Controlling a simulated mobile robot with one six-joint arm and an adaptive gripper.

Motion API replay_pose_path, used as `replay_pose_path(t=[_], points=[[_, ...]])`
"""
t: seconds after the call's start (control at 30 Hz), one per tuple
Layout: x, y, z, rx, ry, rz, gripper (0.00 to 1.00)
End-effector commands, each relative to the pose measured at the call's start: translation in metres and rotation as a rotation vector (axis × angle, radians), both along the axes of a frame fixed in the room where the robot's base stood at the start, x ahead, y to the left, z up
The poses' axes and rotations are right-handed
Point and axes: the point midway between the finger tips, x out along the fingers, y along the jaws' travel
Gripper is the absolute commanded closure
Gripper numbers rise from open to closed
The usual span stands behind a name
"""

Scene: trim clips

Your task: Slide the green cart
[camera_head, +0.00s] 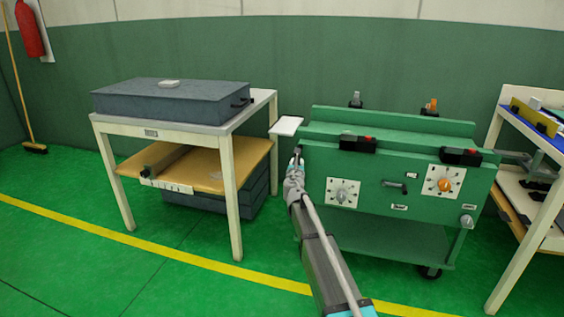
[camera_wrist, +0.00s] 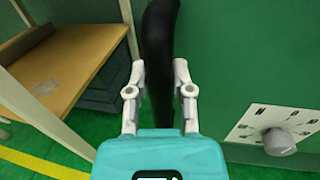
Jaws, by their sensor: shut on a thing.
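The green cart (camera_head: 385,200) stands on wheels right of centre in the head view. Its front panel carries dials and small levers, and part of that panel shows at the right of the wrist view (camera_wrist: 265,75). My gripper (camera_head: 296,160) is at the cart's left end. In the wrist view my gripper (camera_wrist: 160,85) has its two white fingers on either side of a black handle (camera_wrist: 160,40), shut on it. The handle is a curved bar beside the panel; its lower part is hidden behind my gripper.
A cream table (camera_head: 228,190) with a grey case (camera_head: 170,105) on top stands left of the cart, with a floor gap between. Another table (camera_head: 535,210) stands close at the cart's right. A yellow line (camera_head: 190,258) crosses the green floor in front.

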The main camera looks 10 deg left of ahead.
Motion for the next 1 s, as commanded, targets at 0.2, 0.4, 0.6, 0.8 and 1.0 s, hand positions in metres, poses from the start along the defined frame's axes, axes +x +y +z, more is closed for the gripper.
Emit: replay_pose_path(t=[0.2, 0.4, 0.6, 0.8, 1.0], points=[[-0.0016, -0.0110, 0.0001, 0.000, 0.000, 0.006, 1.00], [-0.0015, -0.0126, 0.0000, 0.000, 0.000, 0.001, 1.00], [-0.0017, -0.0127, 0.0000, 0.000, 0.000, 0.001, 0.39], [-0.0015, -0.0107, 0.0001, 0.000, 0.000, 0.005, 0.35], [-0.0019, -0.0097, 0.0001, 0.000, 0.000, 0.007, 0.35]])
